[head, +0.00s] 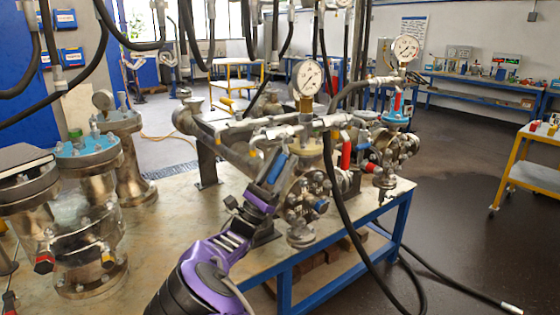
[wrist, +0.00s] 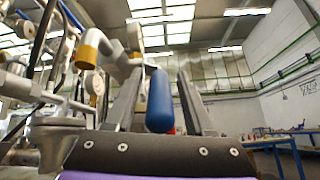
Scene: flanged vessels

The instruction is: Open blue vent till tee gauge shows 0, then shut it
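The blue vent handle (head: 278,167) is on the pipework at the front of the bench, below a round white gauge (head: 307,77) on a brass fitting. The gauge's needle is too small to read surely. My gripper (head: 268,182) reaches up to the handle from the lower left. In the wrist view the blue handle (wrist: 159,102) stands between the two grey fingers of my gripper (wrist: 161,85). The fingers are apart, with gaps visible beside the handle. Whether either finger touches it cannot be told.
A red handle (head: 346,154) is just right of the blue one. A second gauge (head: 405,48) stands above the right vessel. A black hose (head: 345,225) hangs in front of the bench (head: 340,245). Flanged vessels (head: 88,190) stand at left. The floor at right is mostly open.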

